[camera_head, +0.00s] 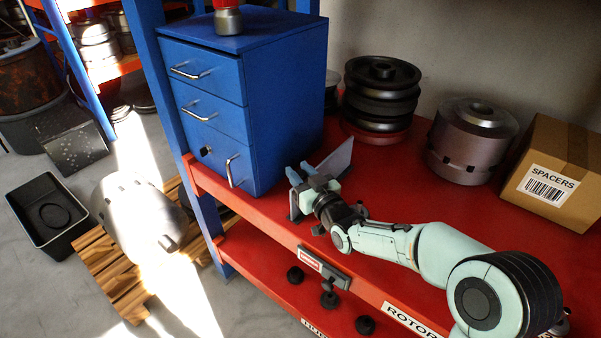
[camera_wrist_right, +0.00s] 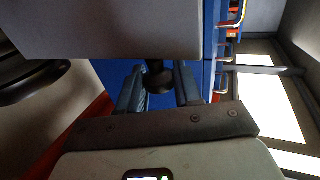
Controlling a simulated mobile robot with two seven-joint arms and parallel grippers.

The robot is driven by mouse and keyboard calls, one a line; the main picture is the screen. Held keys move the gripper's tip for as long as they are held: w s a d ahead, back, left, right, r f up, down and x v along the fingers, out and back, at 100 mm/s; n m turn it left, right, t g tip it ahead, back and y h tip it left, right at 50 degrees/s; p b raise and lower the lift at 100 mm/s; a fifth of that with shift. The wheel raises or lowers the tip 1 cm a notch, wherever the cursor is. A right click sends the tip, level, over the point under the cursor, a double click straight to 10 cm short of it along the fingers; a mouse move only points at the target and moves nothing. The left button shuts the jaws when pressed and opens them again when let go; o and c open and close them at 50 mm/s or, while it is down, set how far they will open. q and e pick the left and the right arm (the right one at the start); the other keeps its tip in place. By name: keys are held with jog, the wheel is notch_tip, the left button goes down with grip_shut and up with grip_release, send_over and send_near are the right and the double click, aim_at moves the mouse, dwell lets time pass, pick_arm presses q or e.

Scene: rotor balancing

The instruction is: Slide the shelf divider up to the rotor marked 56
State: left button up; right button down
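The shelf divider is a grey upright plate (camera_head: 337,163) on the red shelf, right of the blue drawer cabinet. My right gripper (camera_head: 301,173) is at its near left side. In the right wrist view the grey plate (camera_wrist_right: 110,28) fills the top, and a dark knob (camera_wrist_right: 157,80) shows between the two fingers of my right gripper (camera_wrist_right: 159,90). I cannot tell whether the fingers press on the knob. A black stacked rotor (camera_head: 382,95) and a metallic rotor (camera_head: 472,140) stand farther back on the shelf. No number is readable on either. My left gripper is not in view.
The blue drawer cabinet (camera_head: 280,95) stands close left of the divider, with a red-topped container (camera_head: 228,18) on top. A cardboard box labelled SPACERS (camera_head: 560,165) is at the right. Red shelf surface (camera_head: 400,185) is clear between the divider and the metallic rotor.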

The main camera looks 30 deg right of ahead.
jog(key=s+d+b, duration=0.3)
jog(key=s, duration=0.4)
jog(key=shift+s+r, duration=0.2)
jog(key=shift+s, duration=0.2)
jog(key=shift+d, duration=0.15)
jog(key=c, duration=0.9)
grip_release()
jog(key=shift+o, duration=0.2)
jog(key=shift+f, duration=0.1)
jog(key=s, duration=1.3)
jog(key=shift+s, duration=0.2)
